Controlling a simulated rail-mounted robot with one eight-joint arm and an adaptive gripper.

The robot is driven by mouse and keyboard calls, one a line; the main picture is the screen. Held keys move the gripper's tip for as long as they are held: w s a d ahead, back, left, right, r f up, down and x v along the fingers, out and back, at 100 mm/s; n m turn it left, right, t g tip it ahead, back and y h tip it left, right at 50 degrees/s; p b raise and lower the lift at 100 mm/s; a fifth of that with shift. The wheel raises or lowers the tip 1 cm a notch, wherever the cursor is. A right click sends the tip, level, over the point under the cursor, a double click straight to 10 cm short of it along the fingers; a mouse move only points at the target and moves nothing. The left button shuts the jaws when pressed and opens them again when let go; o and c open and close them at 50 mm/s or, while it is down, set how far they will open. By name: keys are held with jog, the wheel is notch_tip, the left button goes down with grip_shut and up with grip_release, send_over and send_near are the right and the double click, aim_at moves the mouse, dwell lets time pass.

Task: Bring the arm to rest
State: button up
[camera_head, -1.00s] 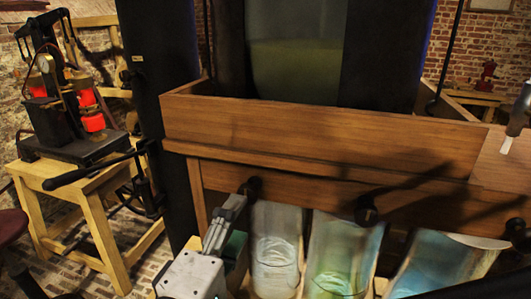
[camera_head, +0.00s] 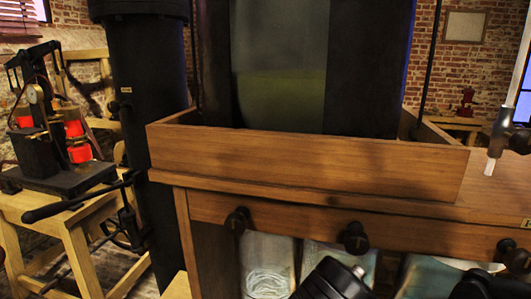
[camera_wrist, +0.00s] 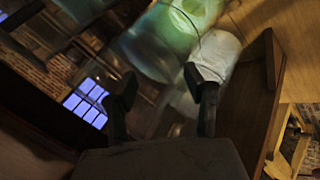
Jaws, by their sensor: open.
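My gripper (camera_wrist: 160,80) shows in the wrist view with its two dark fingers spread apart and nothing between them. A pale, whitish piece (camera_wrist: 215,57) shows just behind the right finger; I cannot tell whether they touch. Green-lit glass (camera_wrist: 190,14) lies beyond it at the top. In the head view, my fingers cannot be made out clearly. A glass jar (camera_head: 268,268) stands under the wooden bench, with a second jar (camera_head: 318,254) and a third jar (camera_head: 440,268) to its right, partly hidden by dark parts low in the picture.
A wooden trough (camera_head: 300,165) spans the middle, with black knobs (camera_head: 355,237) on the bench front below. A tap (camera_head: 499,135) stands at the right. A black column (camera_head: 150,110) and a wooden stand (camera_head: 85,215) with a dark apparatus (camera_head: 45,155) are at the left.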

jog(key=s+d+m+y, duration=0.2)
jog(key=d+m+y, duration=0.1)
jog(key=d+m, duration=0.4)
jog(key=shift+s+r+m, duration=0.2)
jog(key=shift+r+m, duration=0.05)
jog(key=shift+m, duration=0.05)
jog(key=shift+o, duration=0.2)
dwell(2.0)
